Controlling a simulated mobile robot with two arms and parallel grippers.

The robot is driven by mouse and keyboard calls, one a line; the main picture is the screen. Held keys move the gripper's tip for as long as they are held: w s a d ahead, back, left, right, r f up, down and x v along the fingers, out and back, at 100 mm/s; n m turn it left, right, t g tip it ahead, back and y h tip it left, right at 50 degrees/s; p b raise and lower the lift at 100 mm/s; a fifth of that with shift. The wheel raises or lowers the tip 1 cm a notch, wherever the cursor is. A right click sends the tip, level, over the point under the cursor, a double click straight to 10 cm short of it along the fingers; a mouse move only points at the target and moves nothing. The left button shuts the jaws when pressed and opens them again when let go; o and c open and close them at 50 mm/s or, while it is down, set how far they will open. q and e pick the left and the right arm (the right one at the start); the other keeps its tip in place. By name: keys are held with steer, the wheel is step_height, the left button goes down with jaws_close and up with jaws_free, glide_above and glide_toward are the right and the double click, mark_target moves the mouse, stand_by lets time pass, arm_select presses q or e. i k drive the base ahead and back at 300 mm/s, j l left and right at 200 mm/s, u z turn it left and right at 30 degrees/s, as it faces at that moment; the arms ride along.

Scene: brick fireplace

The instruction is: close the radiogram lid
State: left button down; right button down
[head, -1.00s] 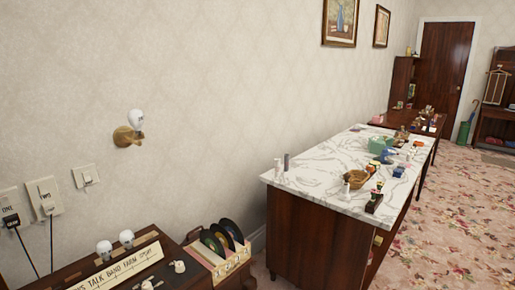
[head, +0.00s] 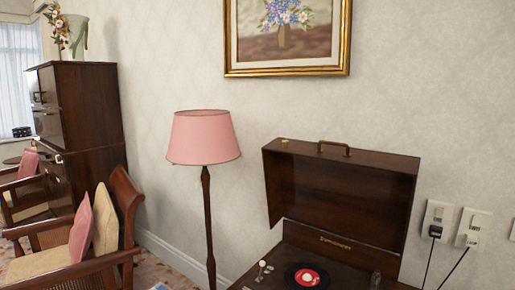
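The radiogram (head: 345,240) stands against the wall at the lower right of the head view. Its dark wooden lid (head: 345,199) is open, standing up and tilted back, with a brass handle (head: 333,148) on its upper edge. A black record with a red label (head: 307,277) lies on the turntable, and small pale knobs or a tone arm part (head: 262,267) show at its left. The radiogram's lower part is cut off by the frame. Neither of my grippers is in view.
A floor lamp with a pink shade (head: 204,138) stands left of the radiogram. A wooden armchair with cushions (head: 97,234) and a dark cabinet (head: 75,125) are further left. Wall sockets with plugs (head: 453,224) are at the right. A framed picture (head: 287,35) hangs above.

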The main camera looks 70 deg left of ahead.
mark_target(367, 196)
steer(key=u, duration=1.65)
steer(key=i, duration=0.35)
